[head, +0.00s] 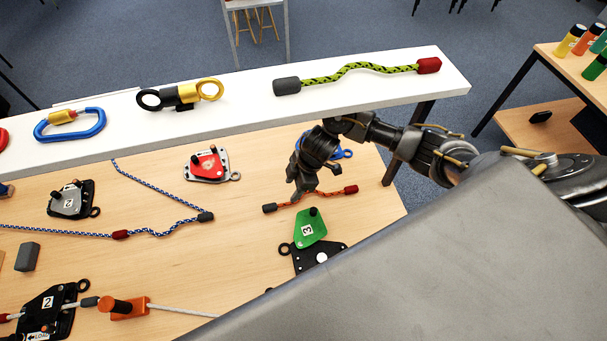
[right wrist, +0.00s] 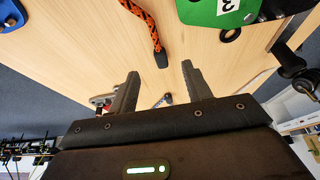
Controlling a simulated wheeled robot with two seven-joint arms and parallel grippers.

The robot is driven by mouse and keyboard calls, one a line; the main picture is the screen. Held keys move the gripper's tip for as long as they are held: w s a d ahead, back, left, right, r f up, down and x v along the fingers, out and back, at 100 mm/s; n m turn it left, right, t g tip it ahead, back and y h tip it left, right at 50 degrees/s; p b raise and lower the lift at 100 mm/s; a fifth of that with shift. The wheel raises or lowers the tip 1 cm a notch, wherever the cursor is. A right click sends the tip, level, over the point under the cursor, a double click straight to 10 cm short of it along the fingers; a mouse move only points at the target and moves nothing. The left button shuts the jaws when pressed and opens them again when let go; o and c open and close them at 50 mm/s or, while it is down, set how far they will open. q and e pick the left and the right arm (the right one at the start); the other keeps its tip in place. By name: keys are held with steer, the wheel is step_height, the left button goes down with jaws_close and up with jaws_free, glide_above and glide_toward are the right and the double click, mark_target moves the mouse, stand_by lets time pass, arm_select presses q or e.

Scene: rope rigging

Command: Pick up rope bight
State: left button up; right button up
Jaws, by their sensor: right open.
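A short orange rope (head: 328,194) lies on the wooden table, with a dark grey end at its left and a red end at its right. In the right wrist view the orange rope (right wrist: 144,20) and its dark end show beyond the fingers. My right gripper (head: 305,188) is just above this rope, pointing down and hiding part of it in the head view. In the right wrist view my right gripper (right wrist: 160,88) is open, with nothing between its two fingers. My left gripper is out of view.
A green plate device marked 3 (head: 309,229) stands close in front of the orange rope. A red device (head: 206,165) and a blue patterned rope (head: 160,190) lie to the left. A white shelf (head: 240,87) behind holds a yellow-green rope (head: 355,70).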

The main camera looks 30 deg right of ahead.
mark_target(278, 205)
steer(key=x, duration=0.3)
steer(key=shift+a, duration=0.15)
steer(key=shift+x, duration=1.1)
steer(key=shift+w+f, duration=0.15)
steer(key=shift+w, duration=0.15)
steer(key=shift+a, duration=0.1)
steer(key=shift+a+f, duration=0.1)
steer(key=shift+f, duration=0.05)
steer(key=x, duration=0.4)
steer(key=shift+w+a+f, duration=0.1)
steer(key=shift+a+f, duration=0.2)
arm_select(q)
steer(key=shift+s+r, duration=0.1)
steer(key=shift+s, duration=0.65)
arm_select(e)
steer(key=c, duration=0.9)
